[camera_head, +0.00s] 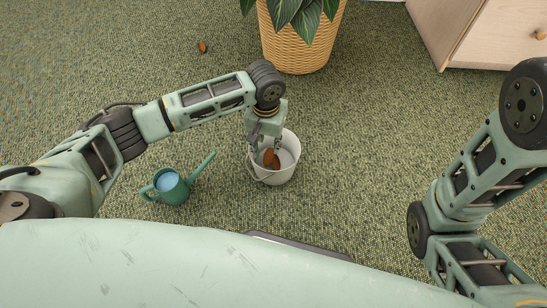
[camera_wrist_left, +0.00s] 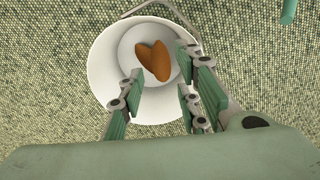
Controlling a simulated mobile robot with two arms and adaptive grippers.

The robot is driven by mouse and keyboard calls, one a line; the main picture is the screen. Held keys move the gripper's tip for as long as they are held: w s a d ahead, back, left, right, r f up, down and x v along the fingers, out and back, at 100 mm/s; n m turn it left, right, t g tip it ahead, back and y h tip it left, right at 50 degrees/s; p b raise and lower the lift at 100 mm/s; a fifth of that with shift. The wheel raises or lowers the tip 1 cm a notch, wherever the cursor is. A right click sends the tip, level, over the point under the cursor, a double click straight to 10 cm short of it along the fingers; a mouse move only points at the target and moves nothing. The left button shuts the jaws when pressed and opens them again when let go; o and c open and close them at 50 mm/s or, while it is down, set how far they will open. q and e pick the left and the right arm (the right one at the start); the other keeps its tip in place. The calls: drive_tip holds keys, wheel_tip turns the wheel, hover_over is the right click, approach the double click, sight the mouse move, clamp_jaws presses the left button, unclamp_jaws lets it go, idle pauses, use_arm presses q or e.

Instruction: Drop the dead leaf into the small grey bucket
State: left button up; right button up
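The small grey bucket (camera_head: 288,172) is a pale, round pail with a wire handle, standing on the carpet; it also shows in the left wrist view (camera_wrist_left: 103,75). A brown dead leaf (camera_wrist_left: 153,60) shows inside the bucket's outline, heart-shaped, perhaps two overlapping leaves. It shows in the head view too (camera_head: 271,159). I cannot tell for sure whether it touches the bottom. My left gripper (camera_head: 262,150) points down over the bucket's mouth. Its fingers (camera_wrist_left: 160,72) are spread, with gaps beside the leaf. Another brown leaf (camera_head: 202,46) lies on the carpet. My right gripper is out of view.
A green watering can (camera_head: 170,188) stands left of the bucket. A wicker planter (camera_head: 300,40) with a leafy plant stands behind it. A wooden cabinet (camera_head: 490,35) is at the back right. The carpet right of the bucket is clear.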

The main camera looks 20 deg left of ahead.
use_arm(q)
drive_tip(key=shift+o, duration=0.9)
drive_tip(key=shift+r, duration=0.1)
wheel_tip(320, 180, up, 12)
